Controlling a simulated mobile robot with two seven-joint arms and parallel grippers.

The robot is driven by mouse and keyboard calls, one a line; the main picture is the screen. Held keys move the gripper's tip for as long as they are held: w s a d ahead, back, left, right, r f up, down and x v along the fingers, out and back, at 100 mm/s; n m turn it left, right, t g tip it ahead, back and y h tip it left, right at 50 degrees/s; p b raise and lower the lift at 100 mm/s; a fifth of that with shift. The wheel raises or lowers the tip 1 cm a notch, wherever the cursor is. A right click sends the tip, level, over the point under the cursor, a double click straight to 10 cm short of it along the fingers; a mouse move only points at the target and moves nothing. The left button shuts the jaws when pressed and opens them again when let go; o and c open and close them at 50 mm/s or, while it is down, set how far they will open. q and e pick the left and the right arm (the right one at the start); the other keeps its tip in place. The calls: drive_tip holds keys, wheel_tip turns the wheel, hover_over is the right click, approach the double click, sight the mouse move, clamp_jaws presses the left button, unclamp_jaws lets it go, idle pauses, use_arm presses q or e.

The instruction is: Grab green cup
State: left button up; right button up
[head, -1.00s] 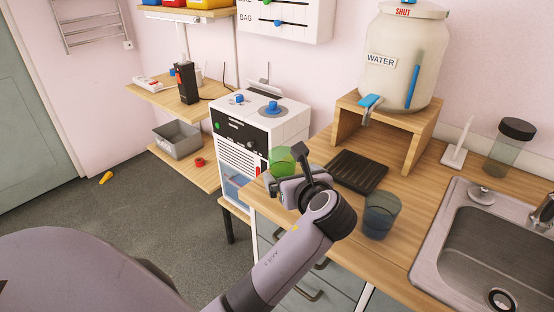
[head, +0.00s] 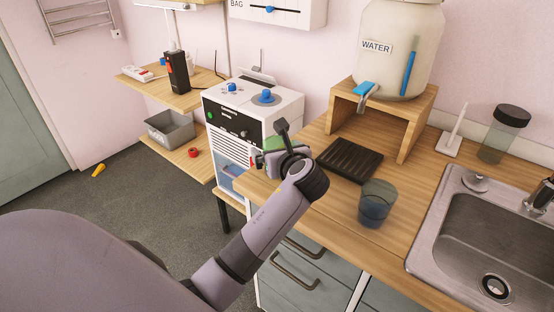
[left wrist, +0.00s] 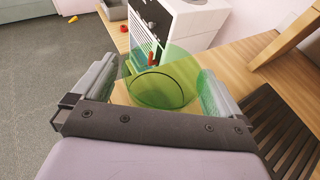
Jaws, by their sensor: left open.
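The green cup (head: 273,143) is see-through and stands at the left end of the wooden counter, mostly hidden behind my left gripper (head: 267,150) in the head view. In the left wrist view the green cup (left wrist: 160,88) lies between the two spread fingers of my left gripper (left wrist: 157,70). The left gripper is open, with a finger on each side of the cup. I cannot tell whether either finger touches it. My right gripper is not in view.
A blue see-through cup (head: 376,204) stands on the counter near a black drain tray (head: 349,160). A white machine (head: 243,125) is just beyond the counter's left end. A wooden stand (head: 408,123) holds a water jar (head: 398,50). The sink (head: 480,230) is at right.

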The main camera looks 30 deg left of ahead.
use_arm(q)
drive_tip(key=c, duration=1)
